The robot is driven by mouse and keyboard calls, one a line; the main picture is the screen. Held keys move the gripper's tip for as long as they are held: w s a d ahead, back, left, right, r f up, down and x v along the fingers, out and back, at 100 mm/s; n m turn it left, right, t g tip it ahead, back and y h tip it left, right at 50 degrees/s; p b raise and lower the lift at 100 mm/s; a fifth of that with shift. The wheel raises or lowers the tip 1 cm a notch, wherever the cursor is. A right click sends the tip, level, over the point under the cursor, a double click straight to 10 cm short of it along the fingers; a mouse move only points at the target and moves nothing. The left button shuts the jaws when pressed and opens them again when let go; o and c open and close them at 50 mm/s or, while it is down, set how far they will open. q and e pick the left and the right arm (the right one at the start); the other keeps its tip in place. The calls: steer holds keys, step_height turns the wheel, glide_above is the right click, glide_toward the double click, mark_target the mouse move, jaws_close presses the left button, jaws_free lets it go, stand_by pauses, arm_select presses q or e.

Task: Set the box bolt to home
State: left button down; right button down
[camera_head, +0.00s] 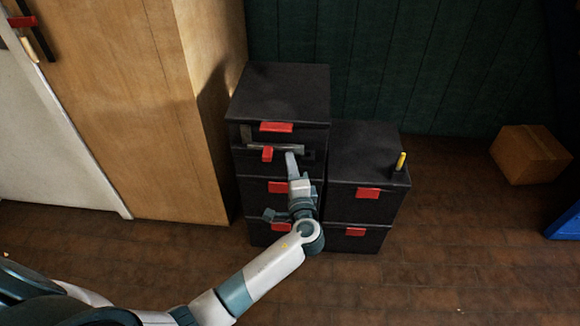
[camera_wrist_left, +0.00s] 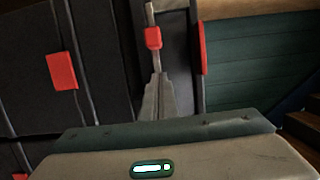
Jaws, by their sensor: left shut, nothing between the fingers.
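The box bolt is a thin grey bar (camera_head: 288,149) with a red knob (camera_head: 267,154), set across the upper front of the taller black box stack (camera_head: 280,90). The knob sits toward the left end of the bar. In the left wrist view the red knob (camera_wrist_left: 153,38) shows just beyond my fingertips, with the grey bar (camera_wrist_left: 150,14) running past it. My left gripper (camera_head: 290,156) is shut and empty, its tips at the box front to the right of the knob. The shut fingers also show in the wrist view (camera_wrist_left: 158,80); contact with the bolt cannot be told.
A shorter black stack (camera_head: 365,150) with red handles and a yellow-tipped peg (camera_head: 400,161) stands to the right. A wooden cabinet (camera_head: 190,110) stands close on the left. A cardboard box (camera_head: 530,154) lies far right. The brown floor between is clear.

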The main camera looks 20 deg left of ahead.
arm_select(q)
steer(key=v, duration=1)
steer(key=shift+d+b, duration=0.15)
steer(key=shift+b, duration=0.15)
arm_select(e)
steer(key=shift+w+a+r+t+y, duration=0.1)
steer(key=shift+w+a+t+y, duration=0.25)
steer(key=shift+w+a, duration=0.2)
steer(key=shift+d, duration=0.1)
